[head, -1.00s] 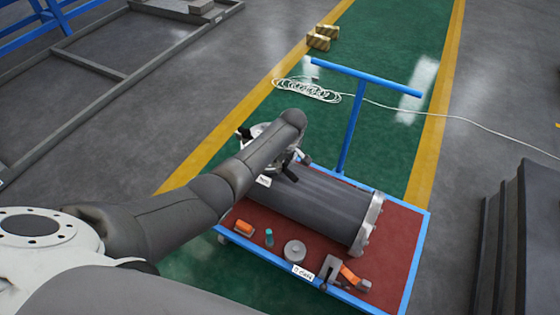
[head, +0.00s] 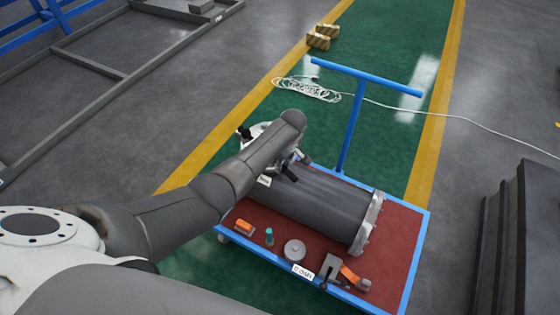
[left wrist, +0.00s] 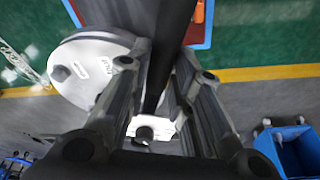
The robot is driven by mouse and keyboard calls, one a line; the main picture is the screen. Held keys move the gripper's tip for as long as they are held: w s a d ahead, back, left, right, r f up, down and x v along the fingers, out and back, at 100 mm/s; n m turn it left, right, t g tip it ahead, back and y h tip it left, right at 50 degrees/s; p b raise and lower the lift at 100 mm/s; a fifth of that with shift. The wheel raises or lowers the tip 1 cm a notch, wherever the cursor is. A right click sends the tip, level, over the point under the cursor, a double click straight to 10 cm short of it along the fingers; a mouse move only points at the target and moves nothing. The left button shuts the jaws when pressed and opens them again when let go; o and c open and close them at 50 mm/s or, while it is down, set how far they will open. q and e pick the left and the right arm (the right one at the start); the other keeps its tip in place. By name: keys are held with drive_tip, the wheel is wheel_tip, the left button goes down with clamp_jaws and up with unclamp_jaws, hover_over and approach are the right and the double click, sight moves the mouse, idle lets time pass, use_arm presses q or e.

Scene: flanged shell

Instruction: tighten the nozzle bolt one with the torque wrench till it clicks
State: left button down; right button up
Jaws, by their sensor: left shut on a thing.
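The dark grey flanged shell (head: 315,207) lies on its side on the red cart, with a light flange at its right end. My left gripper (left wrist: 160,105) is at the shell's far left end, mostly hidden behind my forearm in the head view. In the left wrist view its fingers are shut on a dark bar, the torque wrench (left wrist: 163,75). A pale round flange (left wrist: 85,72) with a dark bolt head (left wrist: 60,73) shows left of the fingers. I cannot tell which bolt the wrench is on; its working end is hidden. My right gripper is not in view.
The cart (head: 404,270) has a blue handle (head: 352,125). An orange block (head: 243,227), a teal piece (head: 269,237), a grey round part (head: 294,250) and a clamp-like tool (head: 345,274) lie along its front. A white cable (head: 310,91) lies behind. A blue bin (left wrist: 290,150) shows in the left wrist view.

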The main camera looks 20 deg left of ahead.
use_arm(q)
drive_tip(key=shift+d+b+x, duration=0.25)
drive_tip(key=shift+b+x, duration=0.65)
drive_tip(key=shift+x, duration=0.2)
drive_tip(key=shift+s+a+p, duration=0.15)
drive_tip(key=shift+s+p, duration=0.1)
drive_tip(key=shift+p, duration=0.35)
drive_tip(key=s+a+m+t+p, duration=0.1)
drive_tip(key=s+a+m+p, duration=0.4)
drive_tip(key=s+p, duration=0.2)
drive_tip(key=shift+a+f+m+h+p, duration=0.15)
drive_tip(key=shift+f+m+h+p, duration=0.2)
drive_tip(key=shift+p, duration=0.35)
idle(0.5)
drive_tip(key=shift+w, duration=0.1)
drive_tip(key=shift+w+d+r+n+b, duration=0.1)
drive_tip(key=shift+w+d+n+b, duration=0.2)
drive_tip(key=shift+w+d+n, duration=0.3)
drive_tip(key=shift+d, duration=0.15)
